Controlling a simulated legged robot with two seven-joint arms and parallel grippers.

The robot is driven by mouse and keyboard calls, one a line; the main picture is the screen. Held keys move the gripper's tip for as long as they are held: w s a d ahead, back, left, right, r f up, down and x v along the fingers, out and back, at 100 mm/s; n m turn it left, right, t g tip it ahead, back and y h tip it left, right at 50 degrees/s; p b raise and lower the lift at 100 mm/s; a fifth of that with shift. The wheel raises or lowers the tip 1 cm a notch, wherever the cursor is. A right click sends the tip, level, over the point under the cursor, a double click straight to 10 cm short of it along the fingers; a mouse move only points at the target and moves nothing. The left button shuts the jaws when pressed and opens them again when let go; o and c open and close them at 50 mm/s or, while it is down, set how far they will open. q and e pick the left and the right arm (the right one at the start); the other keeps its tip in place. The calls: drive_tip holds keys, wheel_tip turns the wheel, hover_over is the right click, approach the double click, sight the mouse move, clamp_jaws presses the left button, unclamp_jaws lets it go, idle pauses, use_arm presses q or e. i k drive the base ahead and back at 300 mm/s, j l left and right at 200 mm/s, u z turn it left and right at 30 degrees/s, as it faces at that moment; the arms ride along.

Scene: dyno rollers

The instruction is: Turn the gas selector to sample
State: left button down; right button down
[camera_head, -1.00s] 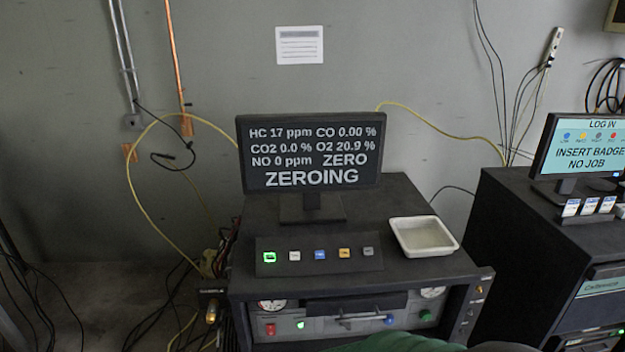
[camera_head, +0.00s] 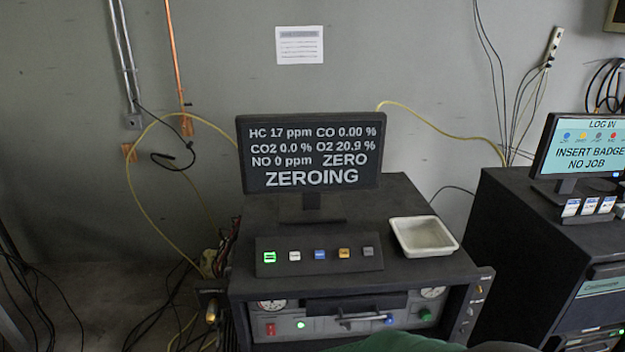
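A black analyser cabinet (camera_head: 255,291) stands ahead of me. Its grey front panel (camera_head: 281,319) carries a metal lever-like handle (camera_head: 362,318), lying roughly level, which looks like the gas selector. Its labels are too small to read. Beside it are a red control (camera_head: 270,329), a lit green button (camera_head: 301,325), a blue knob (camera_head: 389,319) and a green knob (camera_head: 425,315). The monitor (camera_head: 310,150) on top reads "ZERO" and "ZEROING". Neither of my grippers is in view.
A button strip (camera_head: 320,268) and a white tray (camera_head: 423,237) sit on the cabinet top. A second dark cabinet (camera_head: 515,240) with a log-in screen (camera_head: 585,147) stands at right. Cables (camera_head: 135,200) hang at left. A dark green shape covers the bottom edge.

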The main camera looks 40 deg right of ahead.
sight(346, 326)
drive_tip(key=j+z, duration=0.1)
drive_tip(key=z, duration=0.3)
drive_tip(key=j+z, duration=0.15)
drive_tip(key=z, duration=0.25)
drive_tip(key=j+z, duration=0.1)
drive_tip(key=z, duration=0.25)
drive_tip(key=k+j+z, duration=0.1)
drive_tip(key=z, duration=0.3)
